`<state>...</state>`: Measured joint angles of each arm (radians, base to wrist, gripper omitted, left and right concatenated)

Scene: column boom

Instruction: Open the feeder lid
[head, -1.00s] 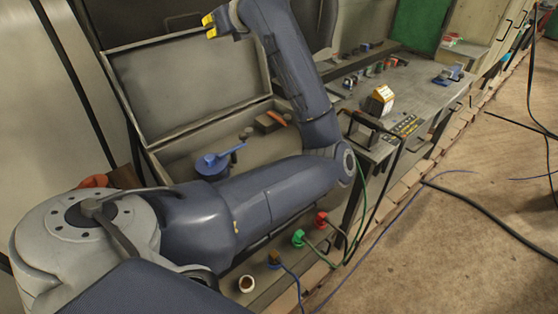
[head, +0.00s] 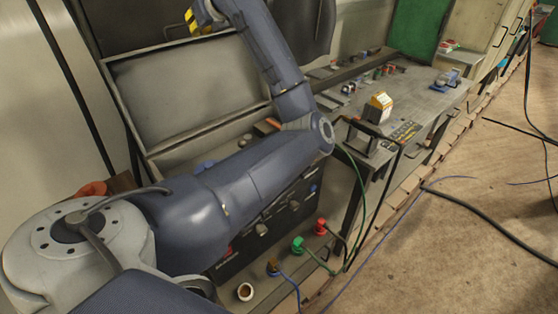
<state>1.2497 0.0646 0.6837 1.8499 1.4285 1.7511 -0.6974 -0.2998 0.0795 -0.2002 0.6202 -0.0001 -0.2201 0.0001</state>
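A large grey rectangular lid (head: 180,92) stands raised at the back of a long grey box, leaning toward the wall. It looks like the feeder lid, and it is open. Part of the box rim (head: 208,130) shows, but my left arm hides most of the inside. My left gripper (head: 196,20), with yellow and black stripes, is at the top edge of the picture, above the lid's upper edge. Its fingers are small and partly cut off, so I cannot tell whether they are open or touch anything. My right gripper is not in view.
A workbench (head: 432,98) to the right carries an orange and white carton (head: 378,107) and a blue tool (head: 445,81). Cables (head: 445,200) cross the open floor at right.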

